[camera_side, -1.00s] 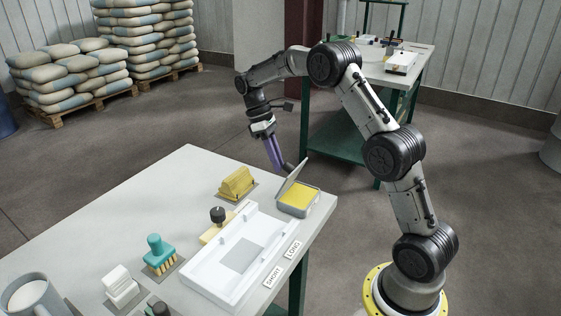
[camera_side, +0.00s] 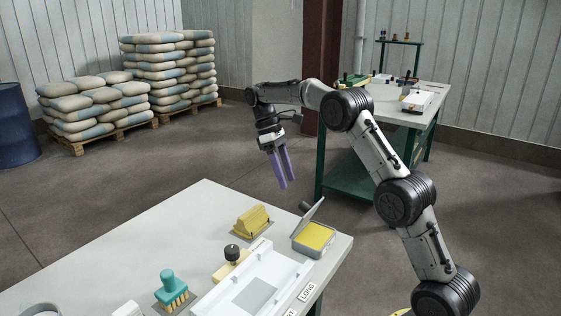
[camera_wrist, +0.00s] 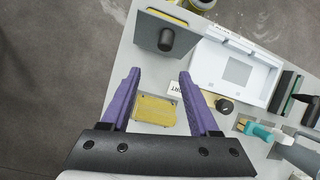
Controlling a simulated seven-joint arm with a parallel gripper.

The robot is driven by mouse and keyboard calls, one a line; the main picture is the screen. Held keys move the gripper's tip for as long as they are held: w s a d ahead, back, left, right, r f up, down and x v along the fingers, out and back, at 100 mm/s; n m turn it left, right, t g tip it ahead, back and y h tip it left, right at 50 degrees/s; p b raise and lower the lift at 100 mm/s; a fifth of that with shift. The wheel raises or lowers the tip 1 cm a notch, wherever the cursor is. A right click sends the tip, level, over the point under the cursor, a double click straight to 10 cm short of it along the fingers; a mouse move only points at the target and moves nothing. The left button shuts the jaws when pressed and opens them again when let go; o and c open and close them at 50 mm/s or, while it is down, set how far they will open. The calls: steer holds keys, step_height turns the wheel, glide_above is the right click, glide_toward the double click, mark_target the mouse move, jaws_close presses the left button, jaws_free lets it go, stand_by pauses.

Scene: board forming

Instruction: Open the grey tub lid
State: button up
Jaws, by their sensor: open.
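The grey tub (camera_side: 315,250) with yellow contents sits at the far right corner of the work table. Its grey lid (camera_side: 309,215) stands tilted up along the tub's left edge, with a dark knob (camera_side: 305,205) on its outer face. In the wrist view the lid (camera_wrist: 150,30) and knob (camera_wrist: 166,41) lie ahead of my fingers, and a thin yellow strip of the contents shows past the lid. My gripper (camera_side: 287,183) is open and empty, above and left of the lid and apart from it. Its purple fingers (camera_wrist: 158,75) are spread with nothing between the tips.
A yellow block-like piece (camera_side: 253,221) stands left of the tub. A white tray (camera_side: 291,270), a dark-knobbed tool (camera_side: 231,256) and a teal brush (camera_side: 168,285) are nearby on the table (camera_side: 120,245). Space above the tub is clear.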

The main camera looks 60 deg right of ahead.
steer(key=shift+v, duration=2.35)
